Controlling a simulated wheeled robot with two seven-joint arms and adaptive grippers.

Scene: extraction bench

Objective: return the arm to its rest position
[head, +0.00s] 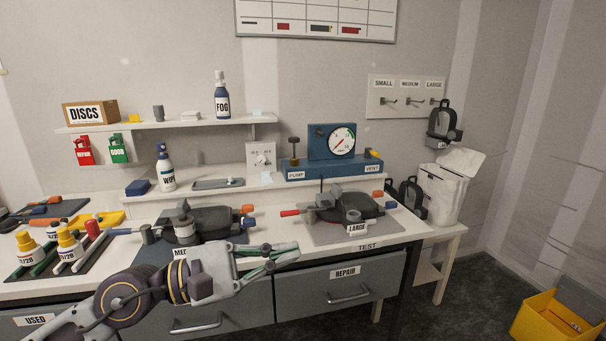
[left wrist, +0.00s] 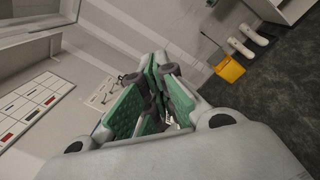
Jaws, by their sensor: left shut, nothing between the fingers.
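My left arm comes in from the lower left in the head view and reaches across the front of the bench. Its gripper (head: 277,258) is in front of the drawers and the bench edge, with nothing held. In the left wrist view its green-padded fingers (left wrist: 160,95) are closed together and empty. My right gripper is in neither view.
The bench carries a dark device marked LARGE (head: 345,206), another behind my arm (head: 210,222), and a blue pump unit with a gauge (head: 333,155). A yellow bin (head: 556,318) is on the floor at right. Open floor lies between.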

